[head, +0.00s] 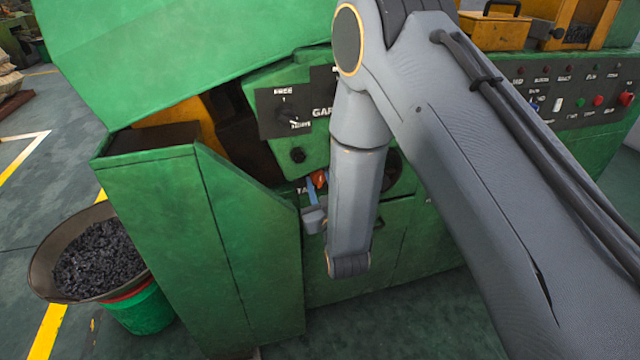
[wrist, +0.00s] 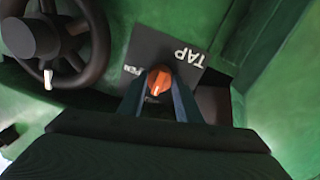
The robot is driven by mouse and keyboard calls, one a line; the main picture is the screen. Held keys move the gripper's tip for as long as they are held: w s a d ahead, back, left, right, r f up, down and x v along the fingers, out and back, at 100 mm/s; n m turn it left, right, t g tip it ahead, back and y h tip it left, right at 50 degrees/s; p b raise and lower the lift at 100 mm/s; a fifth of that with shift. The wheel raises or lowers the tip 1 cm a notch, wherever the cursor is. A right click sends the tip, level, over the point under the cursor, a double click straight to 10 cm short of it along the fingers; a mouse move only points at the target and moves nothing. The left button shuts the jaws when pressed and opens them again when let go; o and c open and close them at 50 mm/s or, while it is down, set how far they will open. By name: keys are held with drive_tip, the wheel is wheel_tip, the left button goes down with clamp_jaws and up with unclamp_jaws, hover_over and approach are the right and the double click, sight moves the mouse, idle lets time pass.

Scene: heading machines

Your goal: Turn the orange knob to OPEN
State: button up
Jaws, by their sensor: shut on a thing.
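The orange knob (wrist: 158,80) sits on a dark label plate (wrist: 182,58) marked "TAP", with a partly hidden word to the knob's left in the wrist view. In the head view the orange knob (head: 319,178) shows on the green machine's front, partly behind my arm. My gripper (wrist: 159,90) reaches the knob from below in the wrist view, one finger on each side, shut on it. It also shows in the head view (head: 315,186) at the knob. A white mark points down on the knob's face in the wrist view.
A black handwheel (wrist: 62,40) is left of the knob in the wrist view. A green housing (head: 200,240) stands close to my gripper's left in the head view. A panel with several buttons (head: 575,95) is at the right. A bowl of dark pieces (head: 45,255) stands at the left.

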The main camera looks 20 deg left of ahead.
drive_tip(key=m, duration=0.4)
drive_tip(key=shift+m+b, duration=0.3)
drive_tip(key=shift+b, duration=0.1)
drive_tip(key=m+b, duration=0.1)
drive_tip(key=m, duration=0.3)
drive_tip(key=shift+g, duration=0.3)
drive_tip(key=m+b, duration=0.1)
drive_tip(key=m, duration=0.3)
drive_tip(key=shift+d+r+m, duration=0.1)
drive_tip(key=shift+m, duration=0.2)
drive_tip(key=shift+m+b, duration=0.65)
drive_tip(key=shift+m, duration=1.05)
drive_tip(key=o, duration=1)
drive_tip(key=shift+o, duration=0.2)
